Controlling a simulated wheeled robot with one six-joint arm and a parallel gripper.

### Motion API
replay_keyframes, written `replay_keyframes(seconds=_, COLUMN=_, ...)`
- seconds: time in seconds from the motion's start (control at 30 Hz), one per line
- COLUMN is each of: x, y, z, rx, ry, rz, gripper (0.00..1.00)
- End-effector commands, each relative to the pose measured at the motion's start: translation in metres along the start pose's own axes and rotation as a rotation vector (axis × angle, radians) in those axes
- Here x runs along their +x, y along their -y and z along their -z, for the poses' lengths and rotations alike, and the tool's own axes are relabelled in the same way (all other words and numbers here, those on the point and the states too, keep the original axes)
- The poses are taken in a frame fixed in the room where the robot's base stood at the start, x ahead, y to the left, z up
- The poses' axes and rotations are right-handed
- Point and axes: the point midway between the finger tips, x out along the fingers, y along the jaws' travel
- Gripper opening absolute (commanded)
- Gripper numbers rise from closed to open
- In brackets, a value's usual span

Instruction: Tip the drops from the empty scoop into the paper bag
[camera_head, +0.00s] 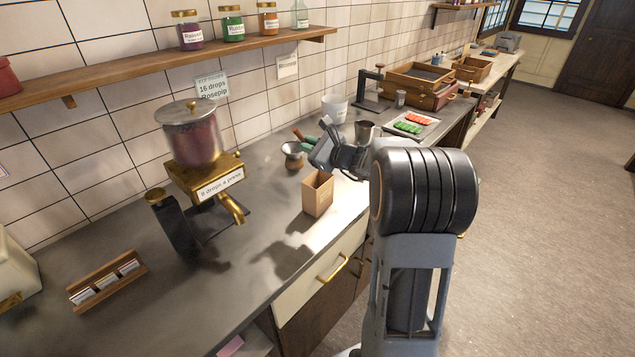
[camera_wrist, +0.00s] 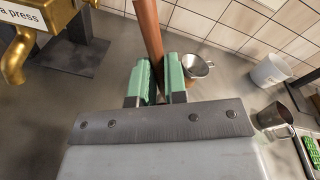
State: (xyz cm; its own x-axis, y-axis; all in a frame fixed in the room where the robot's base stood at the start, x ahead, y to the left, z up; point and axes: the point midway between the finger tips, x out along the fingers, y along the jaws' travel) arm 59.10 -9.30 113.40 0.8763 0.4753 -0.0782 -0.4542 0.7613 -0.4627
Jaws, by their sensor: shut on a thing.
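My gripper (camera_head: 318,149) is shut on the reddish-brown handle of the scoop (camera_head: 297,133), above the counter. In the wrist view the handle (camera_wrist: 148,35) passes between my green finger pads (camera_wrist: 158,82). The scoop's bowl is hidden, so I cannot tell whether it holds drops. The brown paper bag (camera_head: 317,196) stands upright on the counter, just in front of and below my gripper in the head view. Its top is open, and its inside is mostly out of sight. The bag does not show in the wrist view.
A brass drop dispenser (camera_head: 190,175) stands left of the bag. A small metal cup (camera_head: 292,150) is behind the bag; a metal jug (camera_head: 365,130), white bucket (camera_head: 335,108) and tray of red and green drops (camera_head: 428,133) are farther back.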

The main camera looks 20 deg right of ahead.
Motion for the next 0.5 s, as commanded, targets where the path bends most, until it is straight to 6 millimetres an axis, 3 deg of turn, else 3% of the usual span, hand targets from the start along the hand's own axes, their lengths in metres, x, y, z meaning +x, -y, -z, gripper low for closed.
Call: replay_keyframes(seconds=0.5, x=-0.0029, y=-0.0021, z=0.0029, rx=-0.014, ry=0.062, rz=0.032, gripper=0.00)
